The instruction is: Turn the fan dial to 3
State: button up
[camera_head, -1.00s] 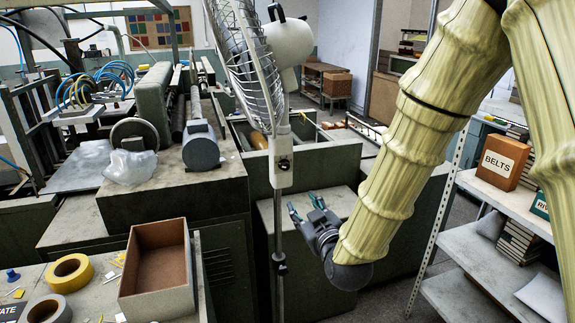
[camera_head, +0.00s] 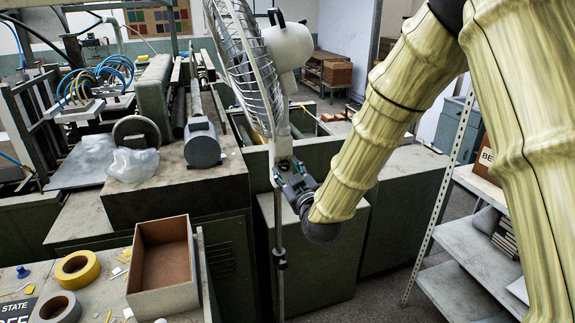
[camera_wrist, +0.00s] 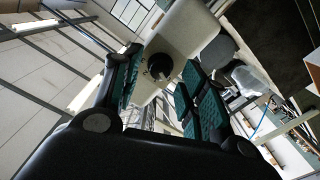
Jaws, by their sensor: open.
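A tall standing fan (camera_head: 245,60) with a wire cage and white motor housing stands in the middle of the head view. Its white control box on the pole is partly hidden by my gripper in that view. In the wrist view the black fan dial (camera_wrist: 158,66) shows on the pale box, with small marks around it that I cannot read. My gripper (camera_head: 284,168) is at the control box. In the wrist view its green-padded fingers (camera_wrist: 160,88) are apart, with the dial between and just beyond them. I cannot tell whether they touch it.
An open cardboard box (camera_head: 163,266) and tape rolls (camera_head: 76,268) lie on the bench at the lower left. Green-grey machinery (camera_head: 175,180) stands behind the fan. A metal shelf (camera_head: 470,255) stands at the right.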

jog(key=shift+x, duration=0.85)
grip_shut()
